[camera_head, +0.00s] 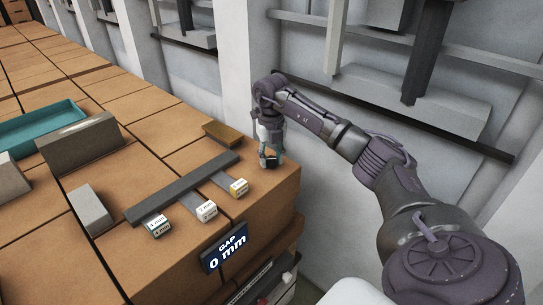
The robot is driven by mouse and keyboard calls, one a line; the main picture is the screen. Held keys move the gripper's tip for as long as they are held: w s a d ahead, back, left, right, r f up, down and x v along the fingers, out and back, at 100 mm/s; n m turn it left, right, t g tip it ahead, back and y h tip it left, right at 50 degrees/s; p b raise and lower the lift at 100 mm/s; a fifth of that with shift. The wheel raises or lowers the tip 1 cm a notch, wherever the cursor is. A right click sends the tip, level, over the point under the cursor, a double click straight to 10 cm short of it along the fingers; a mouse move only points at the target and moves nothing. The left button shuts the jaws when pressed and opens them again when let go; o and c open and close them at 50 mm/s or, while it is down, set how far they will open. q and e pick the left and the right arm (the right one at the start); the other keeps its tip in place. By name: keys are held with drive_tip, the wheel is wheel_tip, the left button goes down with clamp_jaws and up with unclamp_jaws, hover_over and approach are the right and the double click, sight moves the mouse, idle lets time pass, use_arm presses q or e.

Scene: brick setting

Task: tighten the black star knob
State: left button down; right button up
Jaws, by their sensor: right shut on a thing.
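My right gripper (268,160) points down at the far right corner of the brick-coloured block surface, its arm coming in from the right. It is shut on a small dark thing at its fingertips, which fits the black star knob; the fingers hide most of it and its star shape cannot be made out. My left gripper is not in view.
A long dark grey bar (183,187) lies left of the gripper, with labelled strips (205,210) sticking out from it. A brown piece (222,134) lies behind it. Grey blocks (91,210) and a teal tray (40,128) are further left. A wall with shelves stands behind.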

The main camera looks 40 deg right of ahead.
drive_tip(key=m+p, duration=0.1)
drive_tip(key=m, duration=0.6)
drive_tip(key=shift+r, duration=0.1)
drive_tip(key=m+p, duration=0.1)
drive_tip(key=m, duration=0.5)
drive_tip(key=shift+w+m, duration=0.1)
drive_tip(key=shift+m, duration=0.3)
drive_tip(key=m+p, duration=0.1)
drive_tip(key=m, duration=0.5)
drive_tip(key=m+p, duration=0.2)
drive_tip(key=m, duration=0.4)
drive_tip(key=shift+w+m, duration=0.1)
drive_tip(key=shift+m, duration=0.2)
drive_tip(key=o, duration=1.1)
drive_tip(key=shift+o, duration=0.2)
